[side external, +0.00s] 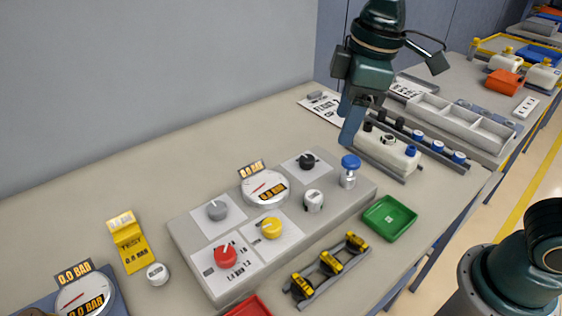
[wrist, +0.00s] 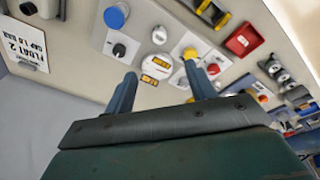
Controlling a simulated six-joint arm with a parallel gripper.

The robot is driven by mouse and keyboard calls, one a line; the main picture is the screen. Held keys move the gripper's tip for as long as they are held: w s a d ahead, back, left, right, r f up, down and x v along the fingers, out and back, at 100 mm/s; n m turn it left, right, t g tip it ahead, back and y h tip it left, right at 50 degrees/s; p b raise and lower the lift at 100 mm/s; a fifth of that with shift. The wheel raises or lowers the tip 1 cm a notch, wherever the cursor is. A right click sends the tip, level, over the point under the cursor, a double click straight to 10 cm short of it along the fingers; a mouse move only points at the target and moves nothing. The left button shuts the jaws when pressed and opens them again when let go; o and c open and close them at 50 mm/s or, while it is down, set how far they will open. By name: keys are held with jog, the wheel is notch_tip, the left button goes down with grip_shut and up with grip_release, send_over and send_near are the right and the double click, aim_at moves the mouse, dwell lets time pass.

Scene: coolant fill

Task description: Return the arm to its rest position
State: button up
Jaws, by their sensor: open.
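My gripper (side external: 351,127) hangs above the back right of the table, fingers pointing down. It is clear of the things around it in the side view. In the wrist view, its two fingers (wrist: 158,72) stand apart with nothing between them. The grey control panel (side external: 180,228) lies below and to the left, with a red knob (side external: 225,254), a yellow knob (side external: 270,228), a grey knob (side external: 217,209) and a black knob (side external: 307,160). A blue-capped fitting (side external: 349,168) stands at the panel's right end and also shows in the wrist view (wrist: 115,17).
A green tray (side external: 389,218) and a rack of yellow fittings (side external: 328,265) lie in front of the panel. A yellow test tag (side external: 130,243) stands left. The table's back left is clear.

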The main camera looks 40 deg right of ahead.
jog(key=s+d+f+m+t, duration=0.1)
jog(key=s+d+m+t, duration=0.2)
jog(key=s+d+m, duration=0.6)
jog(key=shift+s+d+t+h, duration=0.4)
jog(key=shift+s+d, duration=1.8)
jog(key=shift+s, duration=0.2)
jog(key=shift+f, duration=0.1)
